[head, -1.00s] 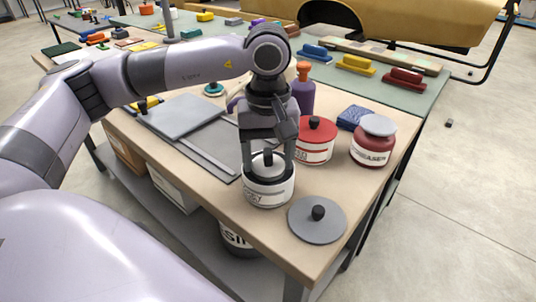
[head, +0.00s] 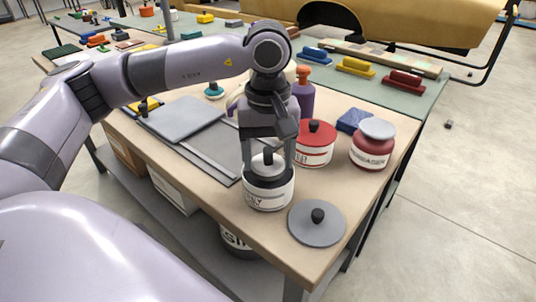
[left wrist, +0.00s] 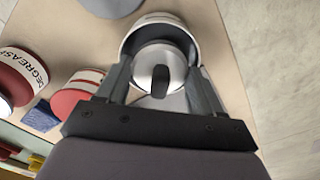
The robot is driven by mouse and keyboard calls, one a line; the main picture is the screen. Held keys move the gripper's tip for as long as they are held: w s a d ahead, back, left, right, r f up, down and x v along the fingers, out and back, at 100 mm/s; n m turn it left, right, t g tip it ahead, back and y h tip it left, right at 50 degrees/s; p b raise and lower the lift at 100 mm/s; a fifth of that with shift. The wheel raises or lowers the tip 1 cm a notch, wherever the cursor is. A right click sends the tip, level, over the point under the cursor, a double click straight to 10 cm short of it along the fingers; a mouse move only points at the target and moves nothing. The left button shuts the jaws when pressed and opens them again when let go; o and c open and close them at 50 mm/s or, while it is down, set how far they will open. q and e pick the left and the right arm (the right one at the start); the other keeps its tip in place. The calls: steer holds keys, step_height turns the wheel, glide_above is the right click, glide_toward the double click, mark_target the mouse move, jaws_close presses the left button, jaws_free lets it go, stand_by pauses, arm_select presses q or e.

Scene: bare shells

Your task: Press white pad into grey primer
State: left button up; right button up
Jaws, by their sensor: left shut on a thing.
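My left gripper (head: 267,163) points down, shut on the white pad (head: 268,159), a pale round disc with a black knob. The pad is at the mouth of a white tin (head: 268,197) with a dark inside. In the left wrist view, the fingers (left wrist: 158,85) straddle the pad (left wrist: 150,62), which overlaps the tin's opening (left wrist: 160,22). I cannot tell whether the pad touches the primer; the tin's inside is mostly hidden. My right gripper is out of view.
A grey lid (head: 317,223) with a black knob lies right of the tin. A red-lidded tin (head: 315,142), a red degreaser jar (head: 372,145), a blue block (head: 353,120) and a purple bottle (head: 303,95) stand behind. Grey panels (head: 185,117) lie left. The table's front edge is close.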

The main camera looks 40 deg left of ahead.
mark_target(269, 150)
arm_select(q)
steer(key=shift+r+p, duration=1.6)
steer(key=shift+r, duration=1.3)
steer(key=shift+d, duration=0.1)
